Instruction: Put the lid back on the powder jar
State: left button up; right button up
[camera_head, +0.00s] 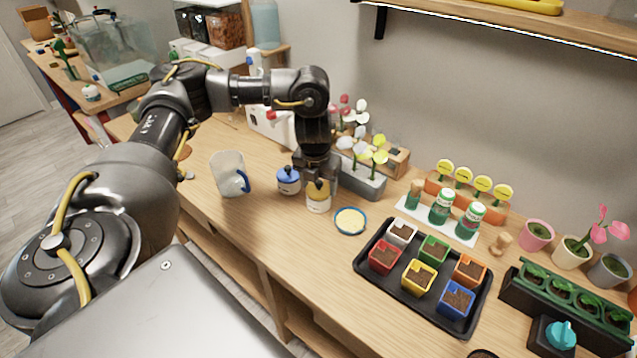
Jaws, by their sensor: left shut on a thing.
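The powder jar (318,206) looks like a small white jar with a yellowish band, standing upright on the wooden table. My left gripper (318,184) reaches down from above and is shut on a yellow-brown lid (318,189) at the top of this jar. The fingers hide part of the lid, and I cannot tell whether it is seated on the rim. My right gripper is not in view.
A blue-lidded jar (288,183) stands close at the left, and a blue-rimmed dish of pale yellow powder (350,221) lies at the right. A clear pitcher (229,172), a grey flower planter (361,180) and a black tray (374,271) of colored pots stand around. Bare wood lies in front.

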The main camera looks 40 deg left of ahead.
pick_arm(q)
jog(key=shift+p, duration=0.3)
dwell(0.5)
jog(key=o, duration=1.3)
notch_tip(320, 180, up, 7)
jog(key=p, duration=0.8)
grip_shut()
dwell(0.5)
